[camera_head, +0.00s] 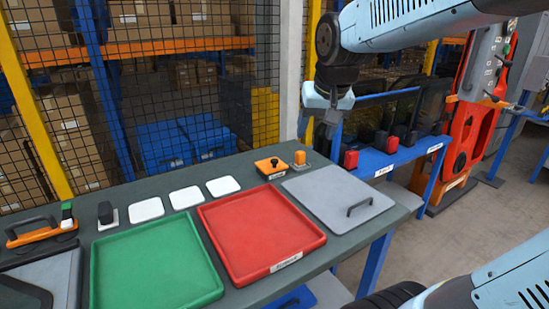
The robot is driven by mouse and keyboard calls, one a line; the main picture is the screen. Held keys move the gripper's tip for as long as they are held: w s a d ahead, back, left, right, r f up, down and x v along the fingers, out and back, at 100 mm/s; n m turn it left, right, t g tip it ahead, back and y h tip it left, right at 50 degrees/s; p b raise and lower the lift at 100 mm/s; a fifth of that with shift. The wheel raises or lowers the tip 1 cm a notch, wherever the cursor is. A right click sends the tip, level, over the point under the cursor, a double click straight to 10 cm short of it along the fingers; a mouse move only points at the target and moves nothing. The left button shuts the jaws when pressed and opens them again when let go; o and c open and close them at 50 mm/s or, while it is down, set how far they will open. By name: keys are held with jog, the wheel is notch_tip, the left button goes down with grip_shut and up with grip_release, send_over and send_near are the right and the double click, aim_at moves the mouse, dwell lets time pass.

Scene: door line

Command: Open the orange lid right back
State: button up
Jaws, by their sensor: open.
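Several orange parts show on the grey-green table (245,183), and I cannot tell for sure which is the orange lid. An orange piece with a black arched handle (42,231) lies at the table's far left. An orange box with a black knob (271,167) sits at the back edge, with a small orange block (299,159) to its right. My gripper (328,127) hangs pointing down above and beyond the table's back right, apart from all of these. It is open, and I see nothing in it. Its fingertips are small and dark.
A green tray (155,265), a red tray (262,230) and a grey panel with a black handle (335,190) fill the table's front. White pads (186,197) lie behind. A blue bench (400,155) with red and black blocks stands beyond. Mesh fencing (180,90) runs behind the table.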

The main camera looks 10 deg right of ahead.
jog(key=w+f+m, duration=0.2)
jog(key=w+f, duration=0.2)
jog(key=w, duration=1.3)
jog(key=m+g+h, duration=0.1)
jog(key=m+h, duration=0.1)
send_near(275, 160)
jog(key=x, duration=0.8)
jog(key=shift+w+a+f, duration=0.1)
jog(key=shift+w+f, duration=0.1)
jog(key=shift+w, duration=0.15)
jog(key=shift+a, duration=0.1)
grip_shut()
jog(key=shift+d, duration=0.25)
jog(key=shift+w+d+r, duration=0.1)
